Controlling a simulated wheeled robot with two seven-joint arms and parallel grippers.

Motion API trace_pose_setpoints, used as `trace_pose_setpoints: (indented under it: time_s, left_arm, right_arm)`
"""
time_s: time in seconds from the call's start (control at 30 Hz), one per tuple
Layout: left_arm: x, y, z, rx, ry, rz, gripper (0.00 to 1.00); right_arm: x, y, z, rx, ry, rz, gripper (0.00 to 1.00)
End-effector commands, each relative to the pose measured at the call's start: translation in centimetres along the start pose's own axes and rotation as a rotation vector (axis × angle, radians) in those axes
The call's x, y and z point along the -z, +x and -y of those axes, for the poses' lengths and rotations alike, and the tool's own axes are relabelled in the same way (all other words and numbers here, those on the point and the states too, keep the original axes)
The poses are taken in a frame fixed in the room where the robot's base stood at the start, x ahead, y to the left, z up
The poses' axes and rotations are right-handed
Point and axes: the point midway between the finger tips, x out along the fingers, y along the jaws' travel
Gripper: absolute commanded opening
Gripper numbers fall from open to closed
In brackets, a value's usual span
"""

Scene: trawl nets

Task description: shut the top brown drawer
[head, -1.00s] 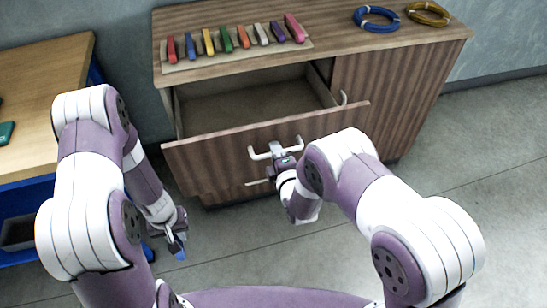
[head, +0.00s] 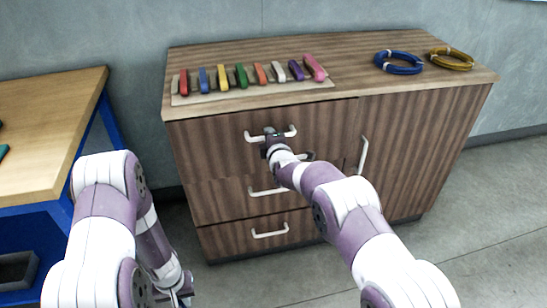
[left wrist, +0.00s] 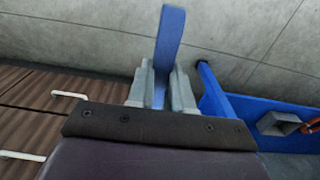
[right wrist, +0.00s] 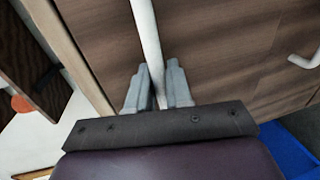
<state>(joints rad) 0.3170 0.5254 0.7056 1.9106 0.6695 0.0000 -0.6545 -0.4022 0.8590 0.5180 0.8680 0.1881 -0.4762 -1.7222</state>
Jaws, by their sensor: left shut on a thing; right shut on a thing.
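The top brown drawer (head: 215,150) is in the front of the wooden cabinet, and its face looks flush, with no opening visible above it. My right gripper (head: 272,136) is shut on its white bar handle (head: 290,131). In the right wrist view the handle (right wrist: 146,35) runs between the fingers (right wrist: 156,85). My left gripper (head: 178,294) hangs low at the left, away from the drawer. In the left wrist view its fingers (left wrist: 163,85) are shut on a flat blue piece (left wrist: 170,35).
On the cabinet top (head: 350,75) are a tray (head: 250,97) of several coloured pieces, a blue coil (head: 399,63) and a yellow coil (head: 450,59). Lower drawers (head: 270,232) and a door (head: 410,150) look shut. A blue-framed wooden table (head: 50,130) stands at the left.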

Motion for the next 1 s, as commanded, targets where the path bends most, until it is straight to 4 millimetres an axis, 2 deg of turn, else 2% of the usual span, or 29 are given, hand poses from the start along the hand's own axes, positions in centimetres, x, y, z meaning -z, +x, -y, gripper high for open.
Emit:
trace_pose_setpoints:
  time_s: [0.03, 0.23, 0.67, 0.7, 0.73, 1.0]
  left_arm:
    - [0.0, 0.6, 0.0, 0.0, 0.0, 0.0, 0.0]
    - [0.0, 1.1, 0.0, 0.0, 0.0, 0.0, 0.0]
    - [0.0, 1.1, 0.0, 0.0, 0.0, 0.0, 0.0]
    - [0.0, 1.1, 0.0, 0.0, 0.0, 0.0, 0.0]
    - [0.0, 1.1, 0.0, 0.0, 0.0, 0.0, 0.0]
    - [0.0, 1.1, 0.0, 0.0, 0.0, 0.0, 0.0]
  right_arm:
    - [0.0, 0.6, 0.2, -0.001, 0.0, 0.0, 0.0]
    - [0.0, 1.8, -0.2, 0.001, 0.0, 0.0, 0.0]
    - [0.0, 2.1, -0.6, -0.004, 0.0, 0.0, 0.0]
    - [0.0, 2.1, -0.7, -0.005, 0.0, 0.0, 0.23]
    - [0.0, 2.1, -0.7, -0.005, 0.0, 0.0, 0.32]
    - [0.0, 2.1, -0.5, 0.0, 0.0, 0.0, 0.34]
